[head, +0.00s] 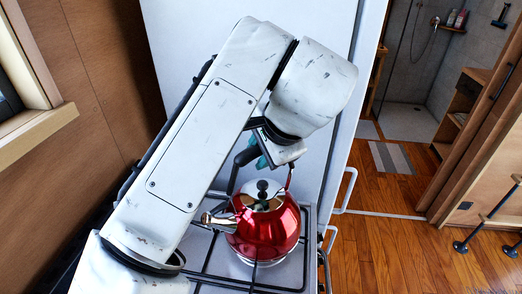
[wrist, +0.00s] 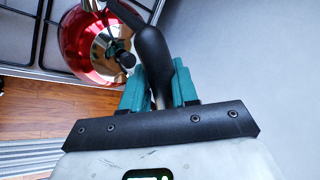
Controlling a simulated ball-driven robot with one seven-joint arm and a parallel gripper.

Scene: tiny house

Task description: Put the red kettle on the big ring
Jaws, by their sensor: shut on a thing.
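The red kettle (head: 262,228) is upright over the hob (head: 205,262) in the head view, its steel lid and black knob facing up and its spout to the left. My gripper (head: 263,152) is above it with teal fingers, partly hidden by my arm. In the wrist view my gripper (wrist: 156,85) is shut on the kettle's black handle, and the kettle's red side (wrist: 72,42) shows at the upper left. I cannot tell whether the kettle's base touches the grate. My arm and the kettle hide much of the hob, and I cannot tell which ring is the big one.
Black grate bars (head: 222,279) cross the hob around the kettle. A tall pale panel (head: 335,70) stands close behind my gripper. White handles (head: 347,190) stick out at the hob's right side. The wooden floor (head: 385,255) is open to the right, toward a shower room.

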